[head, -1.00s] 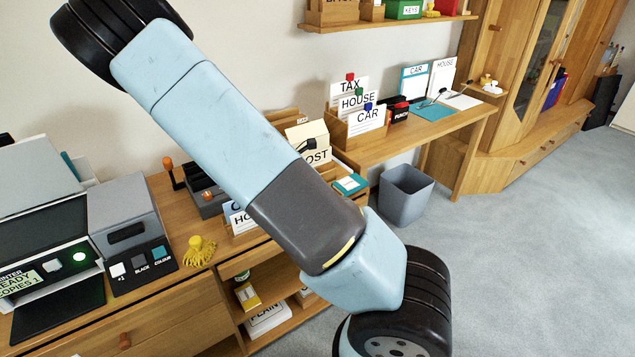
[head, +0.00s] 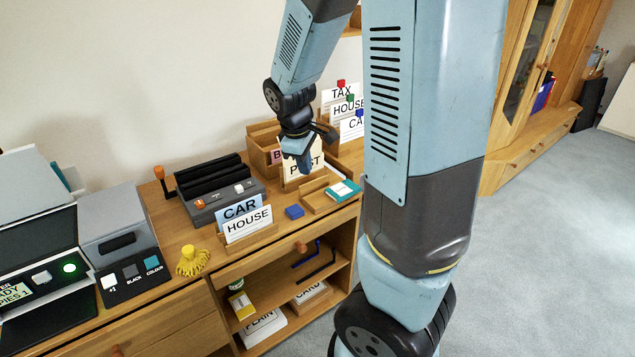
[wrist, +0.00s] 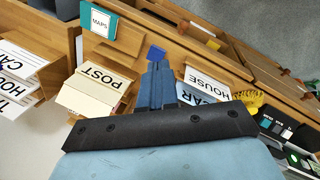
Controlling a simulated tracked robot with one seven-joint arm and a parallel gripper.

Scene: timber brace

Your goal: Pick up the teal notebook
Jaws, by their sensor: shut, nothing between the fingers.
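In the wrist view my gripper's fingers (wrist: 157,72) are together and empty, pointing towards a small blue block.
The blue block (head: 294,212) lies left of the tray. The POST box (head: 302,172) stands behind it, the CAR and HOUSE cards (head: 246,222) to the left. A black-slotted grey device (head: 215,190) is further back. My arm hides the desk at right.

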